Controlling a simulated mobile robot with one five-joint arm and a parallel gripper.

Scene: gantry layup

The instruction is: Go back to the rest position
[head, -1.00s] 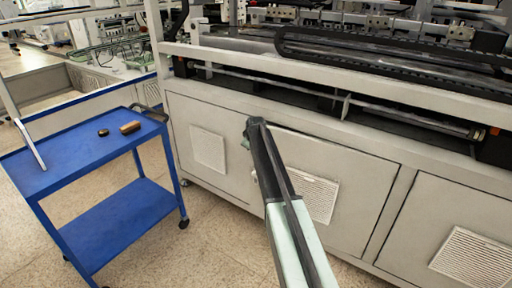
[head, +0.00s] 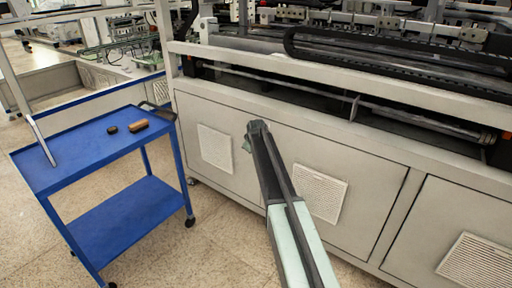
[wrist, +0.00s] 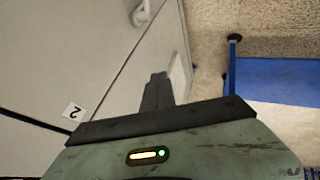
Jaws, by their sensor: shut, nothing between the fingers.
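My gripper (head: 257,127) is at the end of my outstretched arm in the head view, in front of the pale cabinet of the large machine. It is small there, with nothing seen held in it. In the wrist view the dark shut fingers (wrist: 158,90) show beyond my green-grey wrist housing. They are empty. The pale cabinet panels fill the left of that view. I cannot tell the exact gap between the fingers and the cabinet.
A blue two-shelf cart (head: 75,168) stands at the left. A brown block (head: 138,126) and a small dark round thing (head: 112,130) lie on its top. The machine's cabinet (head: 375,165) fills the middle and right. Speckled floor (head: 215,245) is clear between cart and arm.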

